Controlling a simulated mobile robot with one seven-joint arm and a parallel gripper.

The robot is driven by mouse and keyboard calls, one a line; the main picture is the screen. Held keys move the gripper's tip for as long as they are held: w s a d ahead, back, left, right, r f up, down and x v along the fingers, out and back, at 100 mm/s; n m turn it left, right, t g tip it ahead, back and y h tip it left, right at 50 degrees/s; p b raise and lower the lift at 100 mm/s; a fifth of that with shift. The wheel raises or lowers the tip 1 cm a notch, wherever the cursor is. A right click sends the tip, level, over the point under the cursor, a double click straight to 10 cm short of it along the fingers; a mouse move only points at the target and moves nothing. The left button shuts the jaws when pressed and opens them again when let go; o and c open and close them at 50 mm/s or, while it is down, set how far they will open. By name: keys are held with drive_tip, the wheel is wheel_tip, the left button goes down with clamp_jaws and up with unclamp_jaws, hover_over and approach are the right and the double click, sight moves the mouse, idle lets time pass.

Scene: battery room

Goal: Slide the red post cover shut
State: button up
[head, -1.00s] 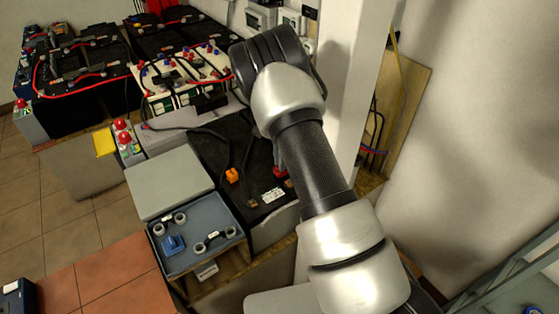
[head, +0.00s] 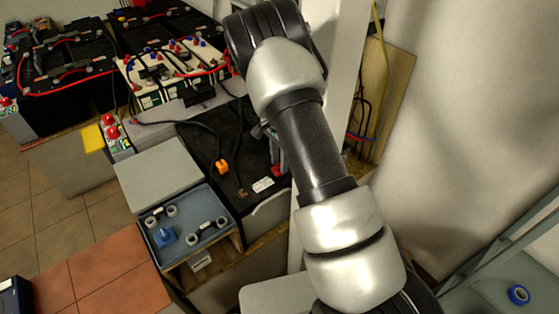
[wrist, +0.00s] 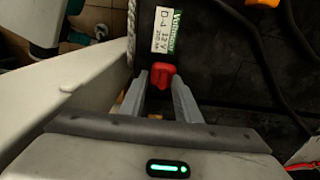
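The red post cover (wrist: 162,75) sits on the dark battery (wrist: 206,70) near its white label in the wrist view. It also shows small in the head view (head: 277,170), beside my arm. My gripper (wrist: 161,80) has its two grey fingers apart, one on each side of the cover, with the tips about level with it. A narrow gap seems to show between the fingers and the cover; contact is not clear. In the head view my gripper (head: 274,150) is partly hidden behind the arm. The post under the cover is hidden.
Black cables and an orange connector (head: 222,167) lie on the battery top. A blue-grey tray (head: 214,214) with small parts stands at the front left. A white column (head: 342,100) rises close to the right of my arm. Other batteries (head: 165,72) stand behind.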

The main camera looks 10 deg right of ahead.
wheel_tip(320, 180, up, 17)
drive_tip(key=p, duration=0.2)
drive_tip(key=shift+r, duration=0.2)
idle(0.4)
